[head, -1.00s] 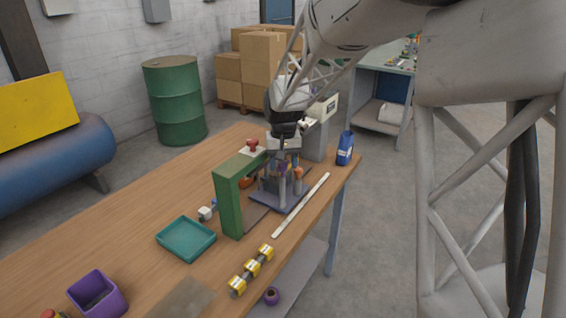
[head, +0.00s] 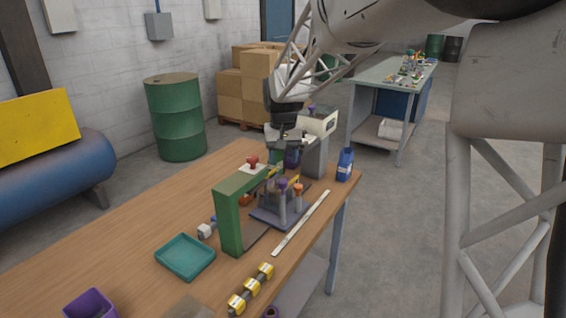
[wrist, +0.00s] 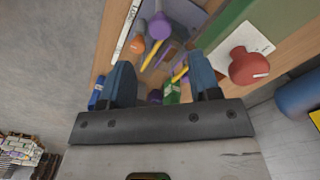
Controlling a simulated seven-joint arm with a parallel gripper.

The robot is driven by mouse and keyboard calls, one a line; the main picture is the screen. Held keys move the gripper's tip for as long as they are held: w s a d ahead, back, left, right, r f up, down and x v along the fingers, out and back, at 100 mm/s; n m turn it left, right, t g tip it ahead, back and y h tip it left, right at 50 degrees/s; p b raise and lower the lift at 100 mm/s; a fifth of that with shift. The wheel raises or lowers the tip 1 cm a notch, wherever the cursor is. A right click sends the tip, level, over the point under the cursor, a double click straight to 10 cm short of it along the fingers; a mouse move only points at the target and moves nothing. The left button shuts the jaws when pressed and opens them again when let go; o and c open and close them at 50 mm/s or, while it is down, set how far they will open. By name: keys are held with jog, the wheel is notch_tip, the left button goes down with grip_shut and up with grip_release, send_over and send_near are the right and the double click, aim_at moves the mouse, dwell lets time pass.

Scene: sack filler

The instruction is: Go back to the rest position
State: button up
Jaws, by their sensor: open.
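My gripper (head: 286,152) hangs over the far end of the wooden table, above and behind a dark fixture (head: 268,216) with upright posts. In the wrist view my gripper (wrist: 160,64) has its two blue fingers spread wide, with nothing held between them. Beyond the fingers are a purple-topped post (wrist: 159,26), an orange-topped post (wrist: 137,45) and yellow pieces. A red knob (wrist: 247,66) on a white plate lies to the right of the fingers there.
A green frame (head: 231,222) stands beside the fixture. A blue bottle (head: 345,165) and a grey machine (head: 315,150) stand close to my gripper. A teal tray (head: 185,257), a white strip (head: 302,222) and a yellow-black bar (head: 251,288) lie nearer. Open air lies above the table.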

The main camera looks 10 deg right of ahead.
dwell(0.3)
jog(key=s+r+t, duration=0.1)
jog(key=s+r, duration=0.1)
jog(key=s, duration=0.7)
jog(key=s+r, duration=0.2)
jog(key=s, duration=0.7)
jog(key=s+f, duration=0.2)
jog(key=s, duration=0.8)
jog(key=s+d+f+t, duration=0.1)
jog(key=s+f, duration=0.1)
jog(key=s, duration=0.9)
jog(key=shift+n+t, duration=0.3)
jog(key=shift+n, duration=0.1)
jog(key=shift+d+f, duration=0.1)
